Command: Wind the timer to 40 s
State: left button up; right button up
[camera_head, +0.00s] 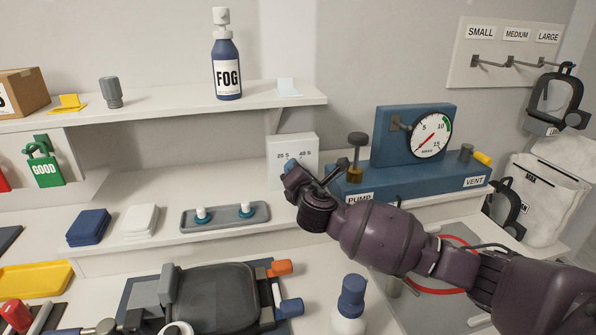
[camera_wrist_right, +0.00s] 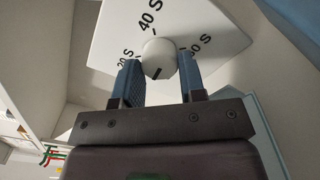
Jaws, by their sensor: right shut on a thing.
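The timer is a white box (camera_head: 301,150) on the bench below the shelf, with 20 S and 40 S printed on its face in the head view. In the right wrist view its tilted white face (camera_wrist_right: 205,22) fills the top, with 40 S above a round white knob (camera_wrist_right: 158,55). A black line shows on the knob's lower part, towards my gripper. My right gripper (camera_wrist_right: 160,72) is shut on the knob, one blue finger on each side. In the head view my right gripper (camera_head: 291,173) hides the knob. My left gripper is not in view.
Right of the timer stands a blue pump unit (camera_head: 440,182) with a gauge (camera_head: 431,136), close to my right arm. A grey tray (camera_head: 226,216) with two small bottles lies left of my gripper. A FOG bottle (camera_head: 227,60) stands on the shelf above.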

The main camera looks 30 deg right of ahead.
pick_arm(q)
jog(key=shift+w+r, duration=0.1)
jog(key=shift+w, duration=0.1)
pick_arm(e)
jog(key=shift+f, duration=0.15)
jog(key=o, duration=0.6)
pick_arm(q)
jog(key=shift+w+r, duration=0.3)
pick_arm(e)
jog(key=o, duration=0.3)
